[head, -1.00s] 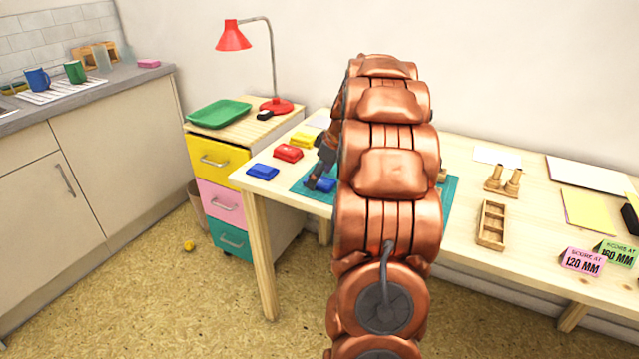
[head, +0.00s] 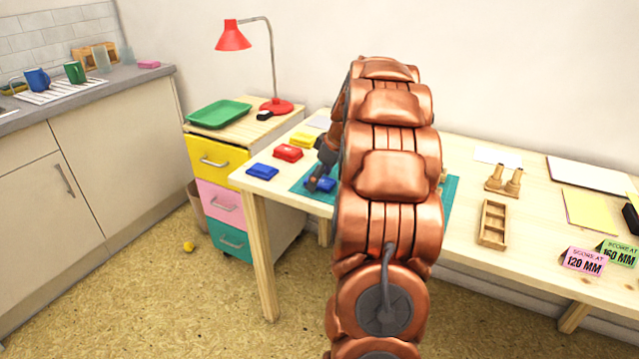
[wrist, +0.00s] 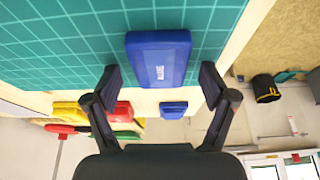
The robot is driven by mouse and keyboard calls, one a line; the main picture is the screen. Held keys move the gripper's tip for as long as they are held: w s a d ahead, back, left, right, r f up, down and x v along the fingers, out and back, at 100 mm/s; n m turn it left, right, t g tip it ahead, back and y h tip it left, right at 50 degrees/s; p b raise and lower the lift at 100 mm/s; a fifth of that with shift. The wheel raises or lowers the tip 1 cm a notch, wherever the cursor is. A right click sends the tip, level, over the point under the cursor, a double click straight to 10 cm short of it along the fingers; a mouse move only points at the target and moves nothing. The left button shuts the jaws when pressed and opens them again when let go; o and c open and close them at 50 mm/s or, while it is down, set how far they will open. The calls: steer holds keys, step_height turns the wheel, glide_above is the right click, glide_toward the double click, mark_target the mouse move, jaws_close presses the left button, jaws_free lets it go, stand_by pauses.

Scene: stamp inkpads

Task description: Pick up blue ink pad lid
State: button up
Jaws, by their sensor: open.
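A blue ink pad (head: 321,185) lies on the teal cutting mat (head: 300,187), partly hidden by my arm in the head view. In the wrist view its blue lid (wrist: 160,52) shows as a rounded block with small white lettering. I cannot tell the lid apart from any base under it. My gripper (wrist: 161,80) is open and empty, with one finger on each side of the pad and a gap at both sides. In the head view my gripper (head: 318,178) is just over the pad.
Another blue pad (head: 262,171), a red pad (head: 288,152) and a yellow pad (head: 302,140) sit on the wooden table beside the mat. A wooden tray (head: 493,223) and a peg stand (head: 503,182) are further right. A drawer unit (head: 222,200) stands left of the table.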

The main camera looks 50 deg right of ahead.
steer(key=c, duration=0.9)
